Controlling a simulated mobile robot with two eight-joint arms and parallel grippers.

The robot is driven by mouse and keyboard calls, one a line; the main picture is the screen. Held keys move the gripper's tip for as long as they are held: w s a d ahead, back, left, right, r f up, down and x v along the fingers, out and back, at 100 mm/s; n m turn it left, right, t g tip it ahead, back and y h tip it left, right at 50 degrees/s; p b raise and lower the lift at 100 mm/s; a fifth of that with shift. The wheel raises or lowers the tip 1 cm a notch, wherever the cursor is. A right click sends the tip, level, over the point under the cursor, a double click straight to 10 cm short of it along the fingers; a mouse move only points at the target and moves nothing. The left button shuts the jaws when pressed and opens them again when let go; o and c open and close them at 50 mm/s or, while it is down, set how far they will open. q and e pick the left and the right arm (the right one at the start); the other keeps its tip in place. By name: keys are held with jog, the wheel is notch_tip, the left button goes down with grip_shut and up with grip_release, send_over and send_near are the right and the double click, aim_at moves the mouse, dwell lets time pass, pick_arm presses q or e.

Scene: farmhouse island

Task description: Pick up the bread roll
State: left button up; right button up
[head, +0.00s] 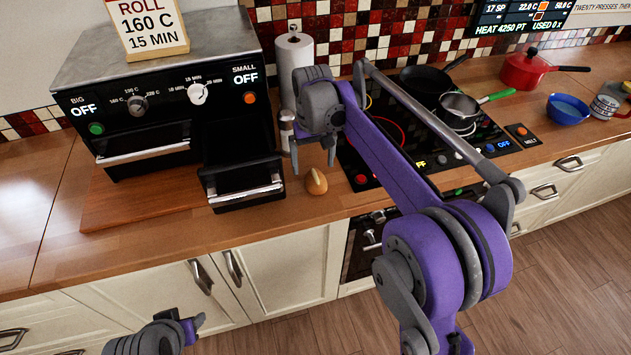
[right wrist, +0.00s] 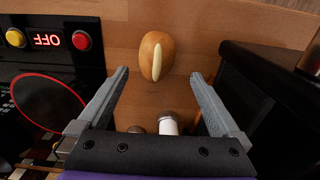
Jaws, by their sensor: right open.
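The bread roll (head: 316,182) is small and golden brown with a pale slit on top. It lies on the wooden counter near its front edge, between the oven drawer and the stove. In the right wrist view the roll (right wrist: 156,57) lies just beyond the fingertips, centred between them. My right gripper (head: 312,162) is open and empty, pointing down above and slightly behind the roll, not touching it. Its two fingers spread apart in the right wrist view (right wrist: 160,85). My left gripper (head: 197,325) is low at the bottom left, away from the counter; its jaws are unclear.
The pulled-out small oven drawer (head: 243,190) stands left of the roll. The stove (head: 365,172) is at the right. A shaker (head: 287,130) and a paper towel roll (head: 290,50) stand behind. Pans, a red pot (head: 527,72) and a blue bowl (head: 568,110) are farther right.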

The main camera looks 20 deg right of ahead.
aim_at(315, 175)
jog(key=shift+s+d+f, duration=0.1)
jog(key=shift+d+f, duration=0.05)
jog(key=shift+f, duration=1.4)
jog(key=shift+s+d+f, duration=0.1)
jog(key=shift+f, duration=1.4)
jog(key=c, duration=1.4)
jog(key=shift+r, duration=0.1)
notch_tip(315, 175, up, 10)
jog(key=shift+f, duration=0.1)
